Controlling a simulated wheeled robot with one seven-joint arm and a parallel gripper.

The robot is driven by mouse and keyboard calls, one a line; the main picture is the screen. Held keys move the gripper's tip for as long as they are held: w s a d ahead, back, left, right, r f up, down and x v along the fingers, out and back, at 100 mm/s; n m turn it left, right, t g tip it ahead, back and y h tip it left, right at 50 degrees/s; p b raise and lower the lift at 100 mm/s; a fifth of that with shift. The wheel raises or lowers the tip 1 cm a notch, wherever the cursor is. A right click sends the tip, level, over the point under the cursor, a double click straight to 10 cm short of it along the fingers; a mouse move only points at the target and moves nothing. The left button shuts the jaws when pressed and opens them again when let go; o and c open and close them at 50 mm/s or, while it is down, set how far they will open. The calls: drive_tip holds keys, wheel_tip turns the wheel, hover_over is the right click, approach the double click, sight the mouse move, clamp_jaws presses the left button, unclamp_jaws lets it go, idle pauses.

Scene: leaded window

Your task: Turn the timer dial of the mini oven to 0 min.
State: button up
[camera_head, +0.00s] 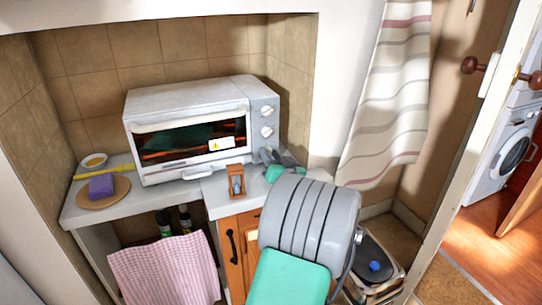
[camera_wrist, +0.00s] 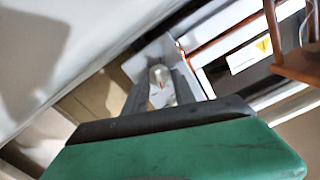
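The white mini oven (camera_head: 190,128) stands on the counter, its glass door shut with a yellow warning label. Its right-hand panel shows an upper dial (camera_head: 267,112) and a middle dial (camera_head: 267,131); the lower panel is partly hidden by my gripper. My gripper (camera_head: 268,155) is at the low part of this panel. In the wrist view, a pale round dial (camera_wrist: 161,77) with a small red mark shows between the two grey fingers (camera_wrist: 160,88). The fingers are apart; whether they touch the dial I cannot tell. The dial markings are too small to read.
A small wooden stand (camera_head: 236,182) is on the counter in front of the oven, close to my gripper; its wood (camera_wrist: 292,62) also shows in the wrist view. A round board (camera_head: 103,193) with a purple sponge (camera_head: 101,186) lies left. A striped curtain (camera_head: 390,95) hangs right.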

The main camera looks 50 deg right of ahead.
clamp_jaws()
drive_tip(key=b, duration=0.3)
drive_tip(key=shift+f+n, duration=0.4)
drive_tip(key=n+b, duration=0.1)
drive_tip(key=b, duration=0.3)
drive_tip(key=shift+f+n, duration=0.1)
drive_tip(key=shift+n, duration=0.3)
drive_tip(key=shift+n+b, duration=0.3)
drive_tip(key=shift+b, duration=0.45)
drive_tip(key=shift+r+n+b, duration=0.5)
drive_tip(key=shift+b, duration=0.05)
